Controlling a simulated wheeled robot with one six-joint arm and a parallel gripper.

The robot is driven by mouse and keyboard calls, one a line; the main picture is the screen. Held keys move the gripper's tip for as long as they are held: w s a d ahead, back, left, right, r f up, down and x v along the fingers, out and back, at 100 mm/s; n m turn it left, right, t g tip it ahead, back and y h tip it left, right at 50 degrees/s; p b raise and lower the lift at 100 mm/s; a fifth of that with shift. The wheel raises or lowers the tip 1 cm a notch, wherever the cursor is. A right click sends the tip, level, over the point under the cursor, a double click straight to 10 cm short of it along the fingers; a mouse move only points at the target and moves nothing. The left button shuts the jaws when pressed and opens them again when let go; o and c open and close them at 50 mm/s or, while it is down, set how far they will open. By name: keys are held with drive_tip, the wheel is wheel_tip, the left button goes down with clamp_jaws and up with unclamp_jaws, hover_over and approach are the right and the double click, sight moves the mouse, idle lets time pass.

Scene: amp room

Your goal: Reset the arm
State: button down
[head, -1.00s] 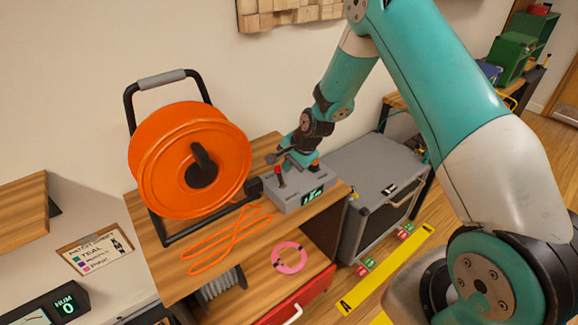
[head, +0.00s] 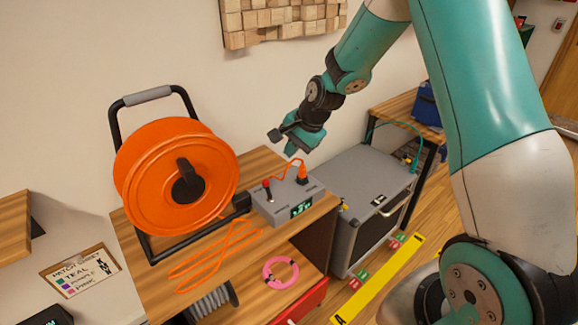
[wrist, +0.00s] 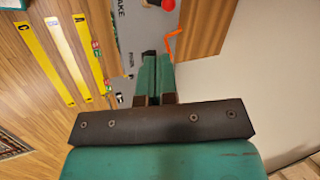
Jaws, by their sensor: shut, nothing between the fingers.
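My gripper (head: 292,149) hangs in the air above and behind the grey box (head: 308,188) on the wooden cabinet. Its teal fingers are shut with nothing between them. They also show closed in the wrist view (wrist: 152,72). They are apart from the box. The box carries a red-tipped lever (head: 267,186), a green-lit display (head: 301,209) and an orange plug (head: 302,176) with a short orange cable. My arm is bent, coming down from the upper right.
An orange cable reel (head: 150,180) stands left of the box. A grey case (head: 372,178) stands right. Wooden blocks (head: 285,15) hang on the wall. Yellow strips mark the floor.

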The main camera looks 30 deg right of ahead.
drive_tip(key=shift+d+r, duration=0.1)
drive_tip(key=shift+r, duration=0.35)
drive_tip(key=s+a+r+n+g+y, duration=0.1)
drive_tip(key=s+a+r+n, duration=0.6)
drive_tip(key=s, duration=0.3)
drive_tip(key=s+a+r+n+g+y, duration=0.1)
drive_tip(key=s+a+r+n+g, duration=0.1)
drive_tip(key=s+a+r+n, duration=0.65)
drive_tip(key=s+a+f+n+g, duration=0.1)
drive_tip(key=s+n, duration=0.3)
drive_tip(key=s, duration=0.8)
drive_tip(key=shift+s+h, duration=0.3)
drive_tip(key=shift+s, duration=0.1)
